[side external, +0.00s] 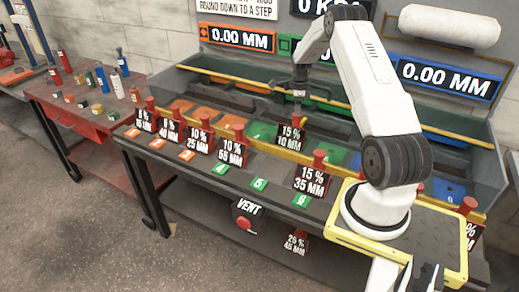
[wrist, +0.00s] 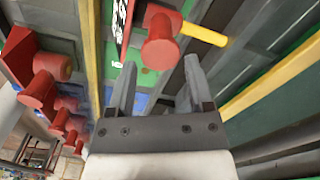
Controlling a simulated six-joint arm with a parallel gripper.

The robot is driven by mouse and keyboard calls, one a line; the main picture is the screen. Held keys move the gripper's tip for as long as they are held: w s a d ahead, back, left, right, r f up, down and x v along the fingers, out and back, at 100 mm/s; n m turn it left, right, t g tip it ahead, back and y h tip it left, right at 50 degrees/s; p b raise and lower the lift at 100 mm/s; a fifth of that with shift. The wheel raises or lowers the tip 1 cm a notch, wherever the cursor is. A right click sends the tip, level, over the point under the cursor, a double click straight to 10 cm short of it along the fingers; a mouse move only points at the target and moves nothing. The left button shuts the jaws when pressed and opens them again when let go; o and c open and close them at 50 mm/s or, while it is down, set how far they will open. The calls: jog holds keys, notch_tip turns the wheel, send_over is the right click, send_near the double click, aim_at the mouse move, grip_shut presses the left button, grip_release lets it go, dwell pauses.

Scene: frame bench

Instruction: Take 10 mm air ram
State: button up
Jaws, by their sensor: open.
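A red cylinder (wrist: 161,45) with a yellow rod lies beyond the fingertips, beside a black label. I cannot tell whether it is the 10 mm piece, as the label is cut off.
Other red pieces with placards, such as 15% 35 MM (side external: 311,182) and 10% 55 MM (side external: 231,152), line the bench front. A yellow rail (side external: 355,157) runs behind them. A red side table (side external: 75,118) holds small coloured parts. Displays reading 0.00 MM (side external: 236,38) hang behind.

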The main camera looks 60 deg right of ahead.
aim_at(296, 119)
jog(key=shift+f, duration=0.4)
jog(key=shift+f, duration=0.1)
jog(key=shift+f, duration=2.5)
grip_shut()
jog(key=shift+r, duration=0.1)
